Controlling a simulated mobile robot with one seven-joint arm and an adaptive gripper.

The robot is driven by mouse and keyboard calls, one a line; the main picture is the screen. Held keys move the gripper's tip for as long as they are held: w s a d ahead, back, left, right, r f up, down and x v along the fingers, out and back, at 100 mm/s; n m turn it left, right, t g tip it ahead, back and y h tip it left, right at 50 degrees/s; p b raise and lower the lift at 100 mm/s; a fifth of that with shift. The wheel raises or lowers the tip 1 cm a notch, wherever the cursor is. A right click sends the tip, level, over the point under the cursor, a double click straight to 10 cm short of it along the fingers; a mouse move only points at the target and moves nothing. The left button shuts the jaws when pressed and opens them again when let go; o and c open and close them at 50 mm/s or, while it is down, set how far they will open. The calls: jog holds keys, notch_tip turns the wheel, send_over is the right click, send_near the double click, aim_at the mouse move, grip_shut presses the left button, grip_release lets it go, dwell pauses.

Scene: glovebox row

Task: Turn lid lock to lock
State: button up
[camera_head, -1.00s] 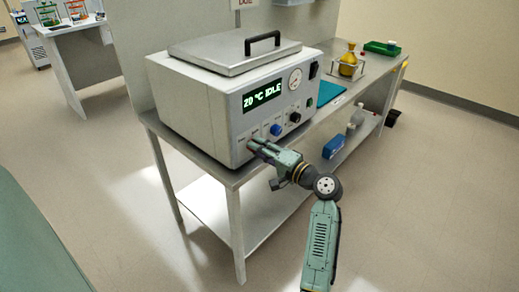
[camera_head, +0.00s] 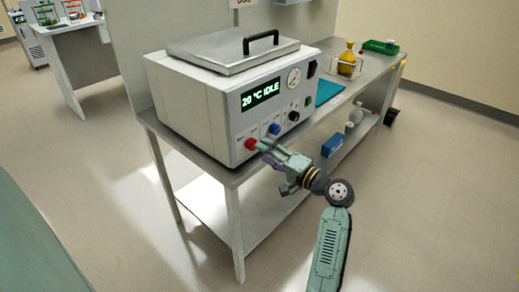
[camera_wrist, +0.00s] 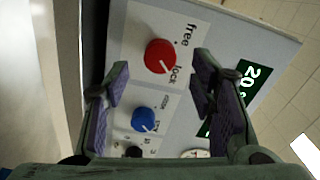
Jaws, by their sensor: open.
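The lid lock is a red knob (camera_head: 251,144) at the left of the front panel of a grey bath (camera_head: 200,105). In the wrist view the red knob (camera_wrist: 160,57) lies between the words "free" and "lock". A small pale pointer mark on it seems to face the "lock" side. My gripper (camera_head: 264,150) is just in front of and right of the knob, seemingly apart from it. In the wrist view my gripper (camera_wrist: 160,82) is open, its fingers spread either side below the knob, with nothing between them.
A blue knob (camera_head: 274,129) and a black knob (camera_head: 293,116) sit right of the red one. The display (camera_head: 261,94) reads 20 °C IDLE. The lid (camera_head: 234,55) with its black handle is closed. A racked yellow flask (camera_head: 347,62) stands farther along the bench.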

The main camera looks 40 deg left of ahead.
jog(key=d, duration=0.8)
jog(key=shift+s+d, duration=0.2)
jog(key=shift+s, duration=0.15)
